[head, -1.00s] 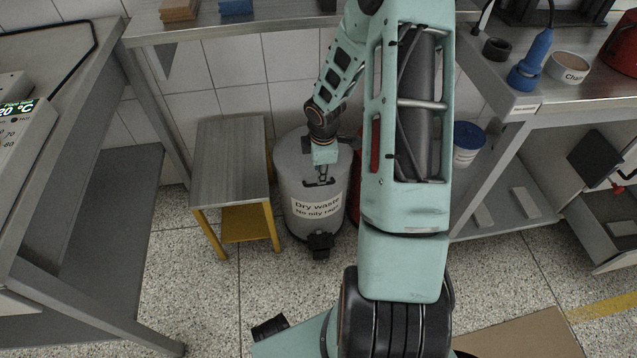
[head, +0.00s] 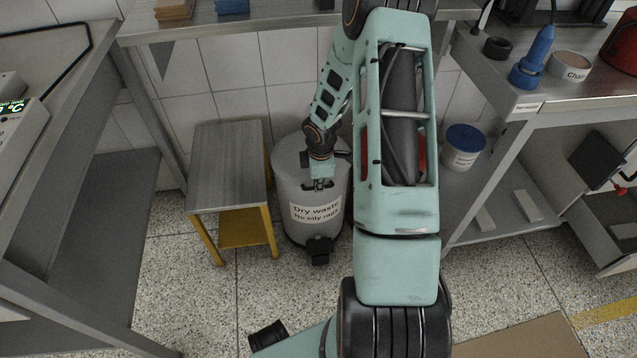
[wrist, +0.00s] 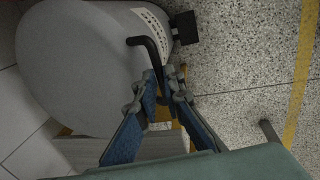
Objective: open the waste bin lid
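The grey cylindrical waste bin (head: 284,186) stands upright on the floor, with a label reading "Dry waste, No oily rags" and a black pedal (head: 319,250) at its front base. Its lid (wrist: 80,60) looks closed. A black bent handle (wrist: 145,42) on the lid shows in the wrist view. My gripper (head: 320,186) is over the front part of the lid. In the wrist view my gripper (wrist: 161,84) has its fingers apart, with the handle's end between or just behind the fingertips. I cannot tell whether they touch it. My arm hides part of the bin's right side.
A small grey-topped stool (head: 229,165) with yellow legs stands close on the bin's left. A white tub with a blue lid (head: 463,148) is to the right, by the workbench (head: 560,105). A metal table (head: 75,130) is at the left. The floor before the bin is clear.

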